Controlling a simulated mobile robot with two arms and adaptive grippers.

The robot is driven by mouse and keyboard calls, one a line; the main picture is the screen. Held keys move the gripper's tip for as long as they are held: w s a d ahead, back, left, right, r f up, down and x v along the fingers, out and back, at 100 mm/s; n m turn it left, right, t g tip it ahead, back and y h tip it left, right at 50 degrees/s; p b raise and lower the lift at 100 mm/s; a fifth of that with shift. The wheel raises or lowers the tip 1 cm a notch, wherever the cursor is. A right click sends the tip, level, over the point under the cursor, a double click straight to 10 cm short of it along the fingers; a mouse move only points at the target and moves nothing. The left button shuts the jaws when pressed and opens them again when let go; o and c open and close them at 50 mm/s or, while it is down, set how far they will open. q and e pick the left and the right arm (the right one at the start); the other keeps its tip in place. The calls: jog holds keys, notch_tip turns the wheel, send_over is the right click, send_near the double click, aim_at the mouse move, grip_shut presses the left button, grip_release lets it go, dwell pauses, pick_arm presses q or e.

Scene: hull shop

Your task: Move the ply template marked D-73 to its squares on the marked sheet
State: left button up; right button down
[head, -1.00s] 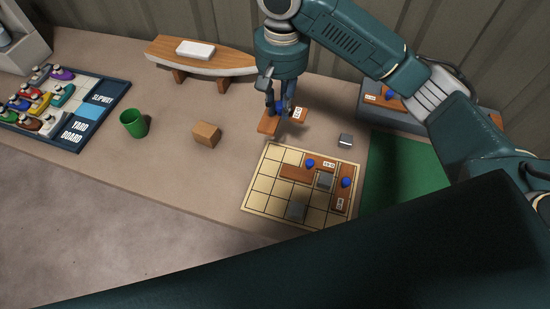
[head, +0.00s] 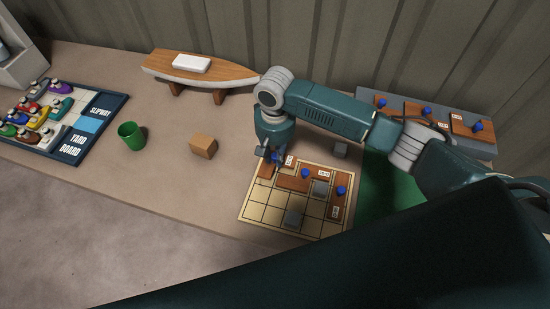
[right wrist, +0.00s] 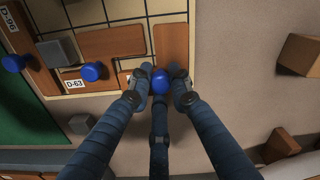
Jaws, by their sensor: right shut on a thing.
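My right gripper (head: 268,157) is shut on the blue knob (right wrist: 160,82) of a brown ply template (right wrist: 172,48). The template is over the far left corner of the marked sheet (head: 256,211), a gridded tan board. Whether it touches the sheet I cannot tell. Its white label (head: 289,161) is too small to read in the head view and mostly hidden in the right wrist view. A template marked D-63 (right wrist: 108,45) lies on the sheet beside it. Another template (head: 338,205) lies along the sheet's right side. My left gripper is not in view.
A grey rack (head: 372,93) at back right bears more templates. A green mat (head: 375,205), wooden block (head: 203,146), green cup (head: 131,136) and half-hull model (head: 215,75) stand around.

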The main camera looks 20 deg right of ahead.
aim_at(275, 156)
notch_tip(275, 156, down, 2)
jog(key=shift+f, duration=0.2)
jog(key=c, duration=1.6)
grip_release()
jog(key=shift+f, duration=0.15)
notch_tip(275, 156, up, 12)
jog(key=shift+r+b, duration=0.2)
jog(key=shift+b, duration=0.5)
